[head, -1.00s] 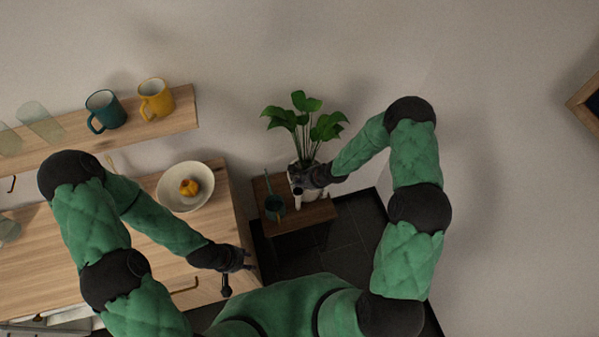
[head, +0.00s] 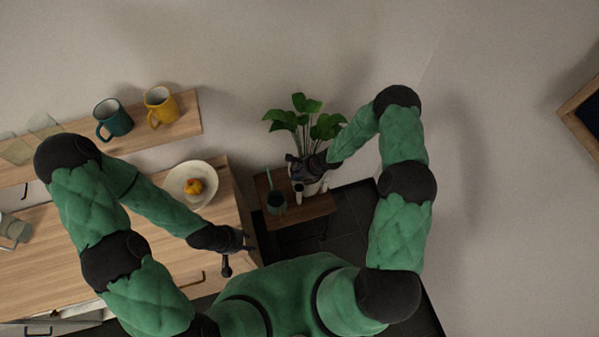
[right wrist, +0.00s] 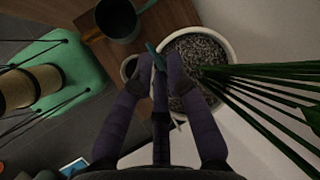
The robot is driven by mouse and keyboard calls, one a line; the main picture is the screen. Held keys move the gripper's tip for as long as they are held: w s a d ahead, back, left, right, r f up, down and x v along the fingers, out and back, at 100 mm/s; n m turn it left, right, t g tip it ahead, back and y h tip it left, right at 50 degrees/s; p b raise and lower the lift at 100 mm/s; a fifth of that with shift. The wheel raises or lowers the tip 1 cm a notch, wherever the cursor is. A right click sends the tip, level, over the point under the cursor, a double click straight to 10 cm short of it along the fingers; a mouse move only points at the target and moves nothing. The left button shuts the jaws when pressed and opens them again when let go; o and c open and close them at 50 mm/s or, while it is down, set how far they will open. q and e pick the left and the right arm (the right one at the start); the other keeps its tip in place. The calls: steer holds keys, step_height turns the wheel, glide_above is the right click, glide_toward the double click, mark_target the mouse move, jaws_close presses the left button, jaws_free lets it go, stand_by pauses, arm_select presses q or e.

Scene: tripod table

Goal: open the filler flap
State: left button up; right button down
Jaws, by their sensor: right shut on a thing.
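A potted plant stands in a white pot (head: 312,187) on a small wooden table; the right wrist view shows its gravel-filled top (right wrist: 190,52). A pale filler spout (head: 299,190) projects from the pot's near side, and its round rim shows in the right wrist view (right wrist: 128,68). A small teal piece, apparently the filler flap (right wrist: 151,47), stands between my fingertips, seemingly tilted up beside the rim. My right gripper (head: 291,166) is shut on it, seen close in the right wrist view (right wrist: 153,66). My left gripper (head: 247,240) hangs apart near the counter; its fingers are too small to judge.
A dark teal can (head: 277,203) stands on the small table (head: 313,210), left of the pot. Long leaves (right wrist: 260,90) spread close to my right gripper. The wooden counter (head: 150,235) with a white bowl (head: 176,186) is at left.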

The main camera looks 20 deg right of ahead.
steer(key=shift+w+d+r, duration=0.25)
steer(key=shift+w, duration=0.4)
steer(key=c, duration=1.4)
jaws_free()
steer(key=shift+o, duration=0.2)
steer(key=shift+f, duration=0.2)
steer(key=shift+s, duration=0.25)
steer(key=v, duration=1.2)
steer(key=shift+w, duration=0.15)
